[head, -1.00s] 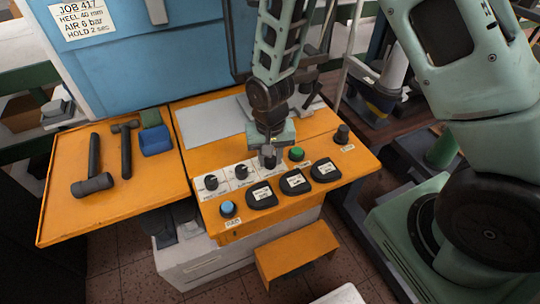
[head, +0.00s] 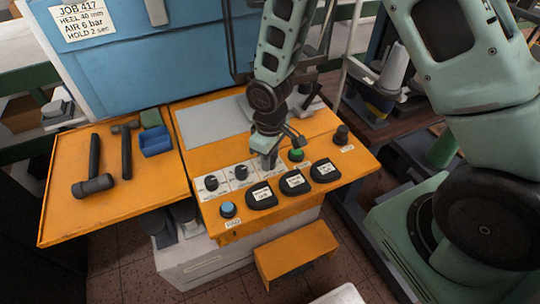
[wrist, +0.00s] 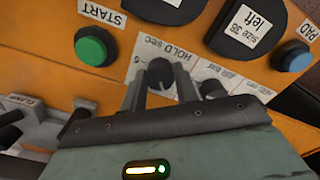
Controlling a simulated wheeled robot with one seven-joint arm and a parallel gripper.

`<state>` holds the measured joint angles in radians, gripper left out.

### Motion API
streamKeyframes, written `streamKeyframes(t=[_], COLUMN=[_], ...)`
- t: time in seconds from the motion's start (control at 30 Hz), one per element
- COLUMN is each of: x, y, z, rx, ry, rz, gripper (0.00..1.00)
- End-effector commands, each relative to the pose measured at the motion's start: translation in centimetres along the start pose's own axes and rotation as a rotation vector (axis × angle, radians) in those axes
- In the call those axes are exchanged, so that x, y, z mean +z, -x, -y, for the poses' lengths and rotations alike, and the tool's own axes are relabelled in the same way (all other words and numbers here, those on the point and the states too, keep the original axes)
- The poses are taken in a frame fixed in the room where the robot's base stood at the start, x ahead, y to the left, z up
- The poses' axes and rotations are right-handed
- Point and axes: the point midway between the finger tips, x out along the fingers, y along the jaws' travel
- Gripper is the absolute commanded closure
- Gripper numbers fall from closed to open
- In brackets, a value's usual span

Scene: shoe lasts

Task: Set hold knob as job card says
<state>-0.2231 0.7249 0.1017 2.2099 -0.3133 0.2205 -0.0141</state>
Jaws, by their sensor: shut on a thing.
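The job card (head: 82,20) on the blue panel reads JOB 417, HEEL 40 mm, AIR 6 bar, HOLD 2 sec. The hold knob (wrist: 160,74) is a dark knob on a white HOLD sec label (wrist: 166,52) in the wrist view. My gripper (wrist: 160,88) is shut on it, one finger on each side; in the head view my gripper (head: 268,157) covers this knob. The scale numbers around it are too small or hidden, so its setting cannot be read. Two other dark knobs (head: 211,183) (head: 241,172) stand in a row to its left in the head view.
Hammers (head: 93,175) and a blue box (head: 156,141) lie on the left orange shelf (head: 65,215).

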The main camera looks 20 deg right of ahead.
Motion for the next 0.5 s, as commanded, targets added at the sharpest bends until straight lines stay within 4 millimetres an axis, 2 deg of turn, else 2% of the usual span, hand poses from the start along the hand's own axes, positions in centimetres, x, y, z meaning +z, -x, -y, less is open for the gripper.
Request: streamKeyframes(t=[0.2, 0.5], x=[-0.12, -0.15], y=[0.11, 0.1], z=[-0.08, -0.06], rx=[0.001, 0.001], ry=[0.105, 0.163], rz=[-0.003, -0.004], gripper=[0.93, 0.93])
